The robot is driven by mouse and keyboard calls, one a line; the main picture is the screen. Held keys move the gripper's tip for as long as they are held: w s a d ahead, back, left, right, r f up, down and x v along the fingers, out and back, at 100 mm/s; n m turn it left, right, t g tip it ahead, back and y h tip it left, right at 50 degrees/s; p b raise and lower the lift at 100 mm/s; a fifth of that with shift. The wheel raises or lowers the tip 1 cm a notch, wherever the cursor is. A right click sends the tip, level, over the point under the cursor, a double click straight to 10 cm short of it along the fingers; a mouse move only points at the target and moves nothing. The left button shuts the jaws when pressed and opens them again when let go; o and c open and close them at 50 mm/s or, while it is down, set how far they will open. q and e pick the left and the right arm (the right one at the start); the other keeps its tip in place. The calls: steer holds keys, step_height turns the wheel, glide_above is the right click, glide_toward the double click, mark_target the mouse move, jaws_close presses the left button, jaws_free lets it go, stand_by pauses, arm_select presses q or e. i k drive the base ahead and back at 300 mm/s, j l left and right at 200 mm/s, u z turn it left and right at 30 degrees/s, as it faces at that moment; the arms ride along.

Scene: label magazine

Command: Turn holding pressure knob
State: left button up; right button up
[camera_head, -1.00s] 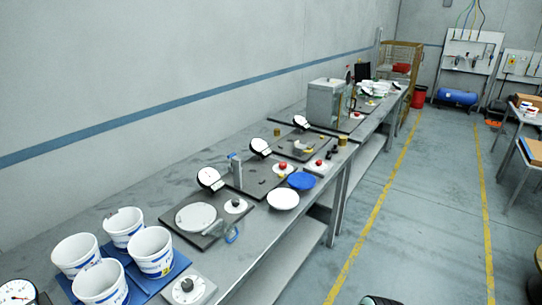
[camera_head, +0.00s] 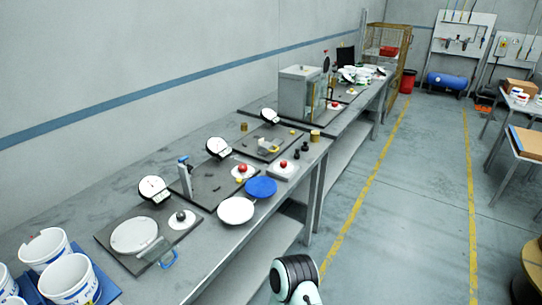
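Several knobs stand along the workbench. A black knob (camera_head: 181,215) sits on a white round base on the nearest grey plate. A red knob (camera_head: 242,168) sits on the middle plate. Another red knob (camera_head: 283,163) is on a white base to its right, and a smaller red knob (camera_head: 333,104) is farther back. I cannot tell which one is the holding pressure knob, as no label is readable. Neither gripper is in view. Only a black and white link of my own arm shows at the bottom, in front of the bench and apart from the knobs.
Dial gauges (camera_head: 153,188) stand behind the plates. White buckets (camera_head: 68,280) on a blue tray fill the near left. A white disc (camera_head: 236,210) and a blue disc (camera_head: 261,187) lie near the front edge. A grey cabinet (camera_head: 298,94) stands farther back.

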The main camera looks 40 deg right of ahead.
mark_target(283, 164)
steer(key=l+u, duration=0.3)
steer(key=l, duration=0.8)
steer(key=l+u, duration=0.1)
steer(key=l, duration=1)
